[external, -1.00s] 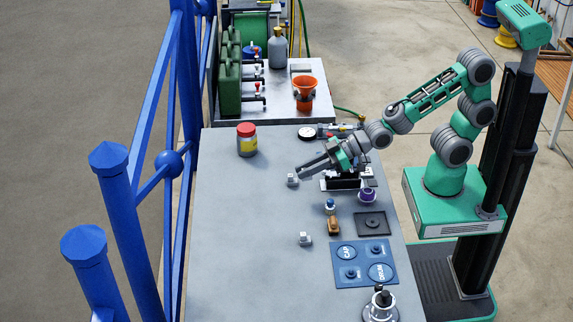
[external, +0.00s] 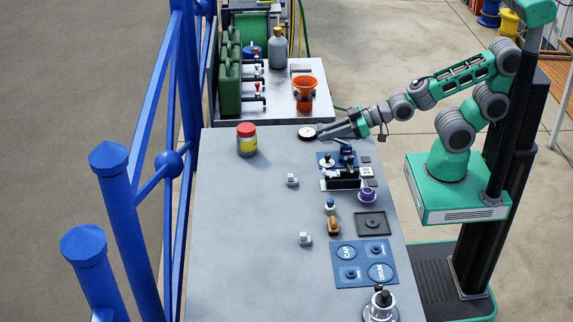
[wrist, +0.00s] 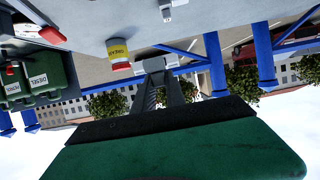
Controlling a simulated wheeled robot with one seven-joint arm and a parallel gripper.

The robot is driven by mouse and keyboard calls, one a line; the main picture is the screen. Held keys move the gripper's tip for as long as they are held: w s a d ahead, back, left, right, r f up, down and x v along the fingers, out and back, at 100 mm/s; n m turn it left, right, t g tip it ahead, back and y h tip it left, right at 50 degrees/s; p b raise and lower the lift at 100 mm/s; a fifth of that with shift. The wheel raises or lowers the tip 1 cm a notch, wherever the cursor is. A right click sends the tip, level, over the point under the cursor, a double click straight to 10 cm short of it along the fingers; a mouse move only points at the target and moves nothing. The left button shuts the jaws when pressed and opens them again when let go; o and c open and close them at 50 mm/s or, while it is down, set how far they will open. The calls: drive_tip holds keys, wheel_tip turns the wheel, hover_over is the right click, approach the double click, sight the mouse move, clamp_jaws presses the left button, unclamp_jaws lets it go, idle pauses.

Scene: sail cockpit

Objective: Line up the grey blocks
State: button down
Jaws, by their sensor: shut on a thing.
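Two small light grey blocks stand apart on the grey table: one near its middle (external: 292,180), another nearer the front (external: 305,238). A grey block also shows at the top of the wrist view (wrist: 168,10).
A red-lidded yellow jar (external: 246,140) stands at the far left. The table's left and middle are mostly clear.

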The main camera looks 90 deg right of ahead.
drive_tip(key=w+a+n+g+y+p, duration=0.2)
drive_tip(key=w+n+y+p, duration=0.55)
drive_tip(key=w, duration=0.65)
drive_tip(key=shift+s+d+f+n+g+y, duration=0.5)
drive_tip(key=shift+d+f+n+g+y, duration=0.45)
drive_tip(key=shift+d+f, duration=0.75)
drive_tip(key=shift+s+d+f+n+g+y, duration=0.45)
drive_tip(key=shift+d+f+n+g+y, duration=0.45)
drive_tip(key=shift+f, duration=1.45)
drive_tip(key=shift+s+d+f+n+g+y, duration=0.6)
drive_tip(key=shift+d+f+n+g, duration=0.6)
drive_tip(key=shift+d+f, duration=0.6)
drive_tip(key=shift+w+a+f, duration=0.1)
drive_tip(key=shift+a+f, duration=0.1)
drive_tip(key=shift+f, duration=0.2)
